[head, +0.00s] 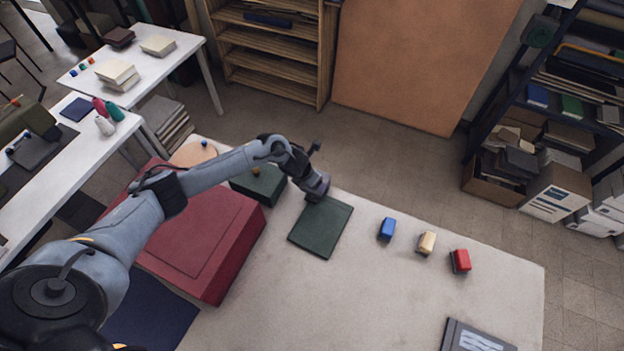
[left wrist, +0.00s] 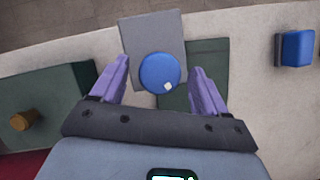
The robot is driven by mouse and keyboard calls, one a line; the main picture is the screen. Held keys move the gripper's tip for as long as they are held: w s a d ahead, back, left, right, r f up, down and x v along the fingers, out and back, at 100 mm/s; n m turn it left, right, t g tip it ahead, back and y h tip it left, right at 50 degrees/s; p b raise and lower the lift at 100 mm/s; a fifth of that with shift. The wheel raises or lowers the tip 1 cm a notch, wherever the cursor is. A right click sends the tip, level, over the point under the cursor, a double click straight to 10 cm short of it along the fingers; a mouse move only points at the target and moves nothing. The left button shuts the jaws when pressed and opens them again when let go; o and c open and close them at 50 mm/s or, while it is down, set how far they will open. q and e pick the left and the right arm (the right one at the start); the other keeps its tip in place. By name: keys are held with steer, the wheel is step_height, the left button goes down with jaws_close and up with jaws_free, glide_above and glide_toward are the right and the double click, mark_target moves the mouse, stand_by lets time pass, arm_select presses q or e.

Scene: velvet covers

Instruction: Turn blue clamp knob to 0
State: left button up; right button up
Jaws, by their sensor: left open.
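The blue clamp knob (left wrist: 160,68) is a round blue disc with a small white mark near its lower right edge. It sits on a grey plate (left wrist: 150,30) in the left wrist view. My left gripper (left wrist: 160,73) is open, its two purple fingers on either side of the knob with a visible gap to each. I cannot tell its height above the knob. In the head view my left gripper (head: 318,190) is at the table's far edge, and the knob is hidden there. No scale or 0 mark can be read. My right gripper is in neither view.
A dark green panel (head: 322,228) lies beside the gripper. A green box (head: 262,190) with a brass knob stands left, near a large red case (head: 205,235). The table's front middle is clear.

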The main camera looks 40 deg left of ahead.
arm_select(q)
steer(key=shift+c, duration=0.4)
steer(key=c, duration=0.9)
steer(key=shift+c, duration=0.2)
